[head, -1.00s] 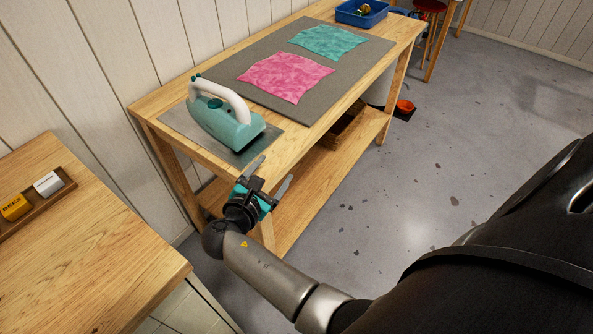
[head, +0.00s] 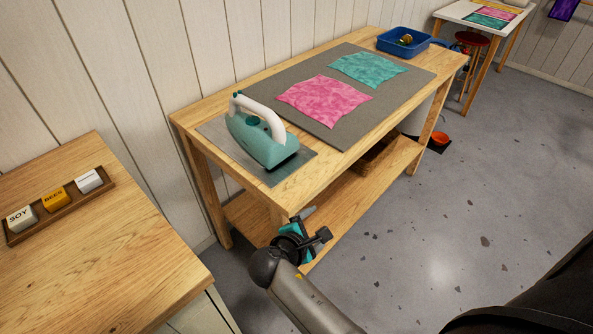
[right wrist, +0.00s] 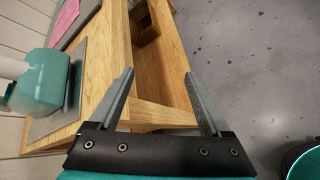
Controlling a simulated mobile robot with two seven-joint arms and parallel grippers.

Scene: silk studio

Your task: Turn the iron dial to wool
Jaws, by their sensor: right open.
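The teal iron (head: 262,140) with a white handle stands on a grey metal plate (head: 292,171) at the near left end of the wooden bench. Its dial (head: 252,120) seems to be the small dark teal knob under the handle; its setting is too small to read. In the right wrist view part of the iron (right wrist: 44,82) shows at the left edge. My right gripper (head: 312,225) is open and empty, lower than the bench top and in front of its near corner, apart from the iron. My left gripper is not in view.
A grey mat (head: 400,88) with pink cloth (head: 325,99) and teal cloth (head: 368,69) covers the bench beyond the iron. A blue bin (head: 404,42) stands at the far end. A side table (head: 110,260) with a tray of labelled blocks is at left. Floor at right is clear.

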